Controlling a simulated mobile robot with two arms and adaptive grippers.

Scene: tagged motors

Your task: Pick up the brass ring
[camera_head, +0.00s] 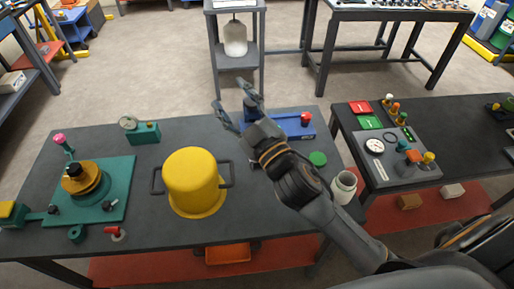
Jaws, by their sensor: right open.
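A brass-coloured round part (98,191), which looks like the brass ring, sits on the teal fixture (117,172) at the left of the near table. A darker cap covers its middle, so I cannot tell whether it is a separate ring. My right gripper (233,97) is open and empty. It is above the far edge of the table, near the blue fixture, well to the right of the brass-coloured part and apart from it. My left gripper is not in view.
A large yellow pot with side handles (195,182) stands between the teal fixture and my right arm. The table's (140,228) front middle is clear.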

